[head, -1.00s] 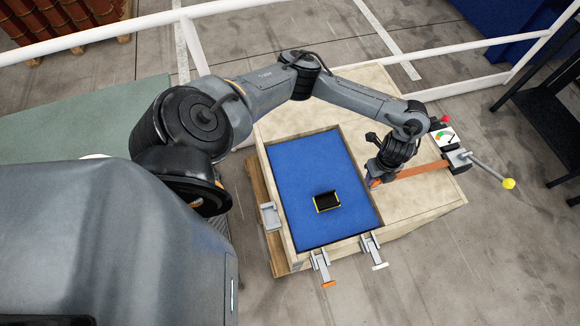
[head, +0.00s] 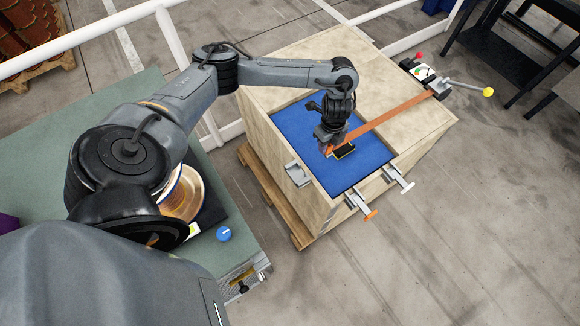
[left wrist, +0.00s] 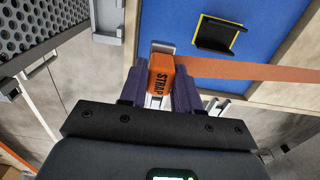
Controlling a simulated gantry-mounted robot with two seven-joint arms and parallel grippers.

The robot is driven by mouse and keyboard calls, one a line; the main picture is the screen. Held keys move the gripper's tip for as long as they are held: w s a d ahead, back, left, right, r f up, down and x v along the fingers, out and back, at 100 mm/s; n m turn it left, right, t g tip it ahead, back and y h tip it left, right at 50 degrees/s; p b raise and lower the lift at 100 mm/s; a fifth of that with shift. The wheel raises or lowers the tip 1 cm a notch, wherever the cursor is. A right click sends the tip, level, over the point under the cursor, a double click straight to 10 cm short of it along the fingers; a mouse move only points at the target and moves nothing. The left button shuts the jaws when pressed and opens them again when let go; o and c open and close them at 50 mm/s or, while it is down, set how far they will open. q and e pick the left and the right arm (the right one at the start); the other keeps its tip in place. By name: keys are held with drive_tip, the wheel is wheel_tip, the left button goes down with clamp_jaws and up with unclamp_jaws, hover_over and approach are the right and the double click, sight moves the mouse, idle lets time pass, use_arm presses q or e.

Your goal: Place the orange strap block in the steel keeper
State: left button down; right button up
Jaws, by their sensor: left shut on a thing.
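My left gripper (head: 328,148) is shut on the orange strap block (left wrist: 161,75), marked STRAP, and holds it over the crate's left part. The orange strap (head: 385,122) runs from the block to the ratchet side at the right. The steel keeper (head: 298,173) is a small grey bracket on the crate's left wall, to the lower left of my gripper in the head view and apart from it. In the left wrist view, pale metal shows just behind the block, but I cannot tell whether it is the keeper. My right gripper is not in view.
A black yellow-edged holder (head: 345,152) lies on the blue panel (head: 360,172) beside my gripper. Two metal latches (head: 360,205) stick out at the crate's front. A ratchet with a yellow-knobbed lever (head: 487,92) is at the far right. A green bench (head: 105,110) stands left.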

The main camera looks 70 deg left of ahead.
use_arm(q)
drive_tip(key=s+f+b, duration=0.1)
drive_tip(key=s+f, duration=0.1)
drive_tip(key=s, duration=0.1)
drive_tip(key=s+f+b, duration=0.1)
drive_tip(key=s+f, duration=0.1)
drive_tip(key=s, duration=0.1)
drive_tip(key=s+f+b, duration=0.1)
drive_tip(key=s, duration=0.2)
drive_tip(key=shift+s+a+f, duration=0.2)
drive_tip(key=shift+s+f, duration=0.05)
drive_tip(key=shift+f, duration=0.15)
drive_tip(key=shift+s+f, duration=0.2)
drive_tip(key=shift+s, duration=0.25)
drive_tip(key=shift+d+f+b, duration=0.1)
drive_tip(key=shift+f+b, duration=0.6)
drive_tip(key=shift+f, duration=1.35)
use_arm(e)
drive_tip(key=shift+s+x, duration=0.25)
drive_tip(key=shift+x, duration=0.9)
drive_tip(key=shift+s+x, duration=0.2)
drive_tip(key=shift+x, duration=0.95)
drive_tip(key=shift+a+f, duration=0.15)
use_arm(q)
drive_tip(key=shift+f, duration=0.15)
drive_tip(key=c, duration=0.8)
unclamp_jaws()
